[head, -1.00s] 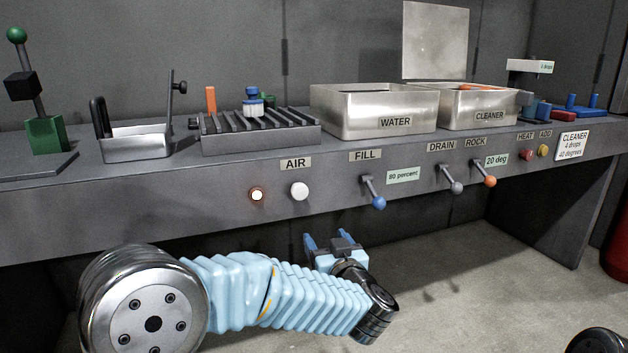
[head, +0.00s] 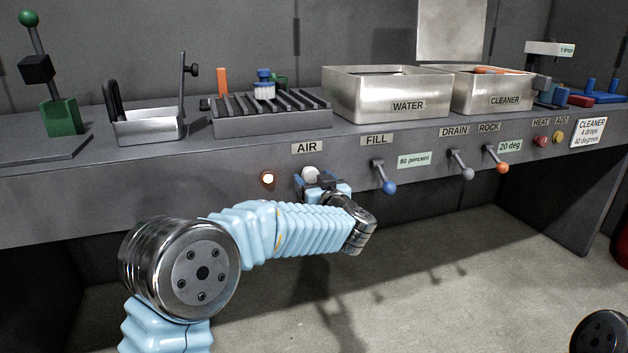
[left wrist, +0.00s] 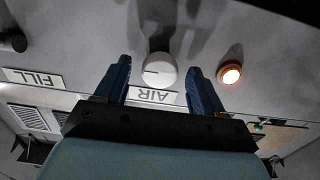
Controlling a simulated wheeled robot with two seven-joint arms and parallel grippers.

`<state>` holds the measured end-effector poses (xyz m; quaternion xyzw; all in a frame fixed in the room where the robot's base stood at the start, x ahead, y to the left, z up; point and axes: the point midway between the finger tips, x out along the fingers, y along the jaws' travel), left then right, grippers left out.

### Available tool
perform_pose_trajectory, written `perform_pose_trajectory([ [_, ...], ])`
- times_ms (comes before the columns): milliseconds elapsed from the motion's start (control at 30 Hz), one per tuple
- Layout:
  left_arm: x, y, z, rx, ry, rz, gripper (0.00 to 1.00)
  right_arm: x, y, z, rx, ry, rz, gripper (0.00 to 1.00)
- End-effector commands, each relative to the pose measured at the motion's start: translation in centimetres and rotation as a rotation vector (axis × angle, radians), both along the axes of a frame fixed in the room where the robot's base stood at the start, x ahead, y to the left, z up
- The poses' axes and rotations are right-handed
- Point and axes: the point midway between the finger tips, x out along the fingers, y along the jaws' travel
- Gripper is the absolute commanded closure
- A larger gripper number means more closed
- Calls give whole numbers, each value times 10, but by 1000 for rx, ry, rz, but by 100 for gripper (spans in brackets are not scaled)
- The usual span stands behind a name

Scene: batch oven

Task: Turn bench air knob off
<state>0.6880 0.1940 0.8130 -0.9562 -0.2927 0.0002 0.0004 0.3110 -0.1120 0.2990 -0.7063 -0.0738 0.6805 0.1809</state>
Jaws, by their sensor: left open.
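The bench air knob (head: 310,173) is a round white knob on the bench front, under the AIR label (head: 307,148). An orange-white lamp (head: 267,178) glows to its left. My left gripper (head: 317,181) is at the knob, partly covering its lower side in the head view. In the left wrist view, which is upside down, the knob (left wrist: 159,70) shows between the two open blue fingers (left wrist: 158,76), with a gap on each side. A dark mark shows on its face. I cannot tell how deep the fingers reach around it. My right gripper is out of view.
The blue FILL lever (head: 388,186) is right of the knob, with the grey DRAIN lever (head: 467,173) and orange ROCK lever (head: 502,167) beyond. The floor below is clear.

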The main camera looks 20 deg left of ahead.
Motion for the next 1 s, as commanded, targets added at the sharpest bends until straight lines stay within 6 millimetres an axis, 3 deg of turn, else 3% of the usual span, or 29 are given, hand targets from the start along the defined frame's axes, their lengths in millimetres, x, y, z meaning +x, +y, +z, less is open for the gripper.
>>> perform_pose_trajectory([
  [267, 2, 2, 0, 0, 0, 0, 31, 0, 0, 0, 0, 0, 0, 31],
  [633, 2, 1, 0, 0, 0, 0, 85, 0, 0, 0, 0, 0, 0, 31],
  [1000, 2, 1, -1, -49, -33, 0, 87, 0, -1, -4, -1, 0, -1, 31],
])
